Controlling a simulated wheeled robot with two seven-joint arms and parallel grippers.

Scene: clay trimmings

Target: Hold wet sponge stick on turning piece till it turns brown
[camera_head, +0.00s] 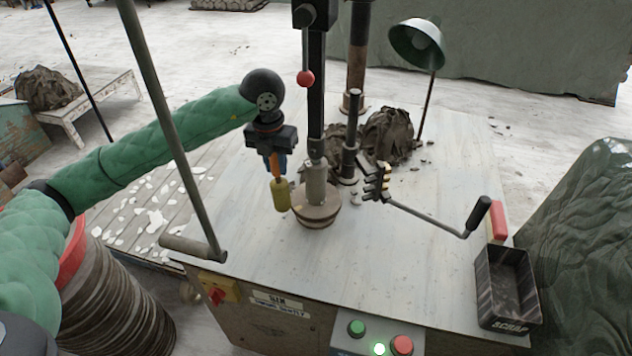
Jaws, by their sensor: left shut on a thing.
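My left gripper (277,162) comes in from the left on a green padded arm and is shut on the sponge stick (275,170). The stick points down, and its yellow sponge end (281,196) hangs just left of the turning piece. The piece seems to be the pale upright cylinder (316,186) on a round brown base (316,216), under the dark spindle (316,100). The sponge looks very close to the base's left edge; I cannot tell whether they touch. No brown colour shows on the sponge. My right gripper is not in view.
A crank with a black handle (478,213) and a toothed end (377,182) stands right of the piece. A scrap tray (508,283) is at the right edge. Dark clay heaps (388,135) and a green lamp (417,43) are behind. Buttons (357,327) sit at the front.

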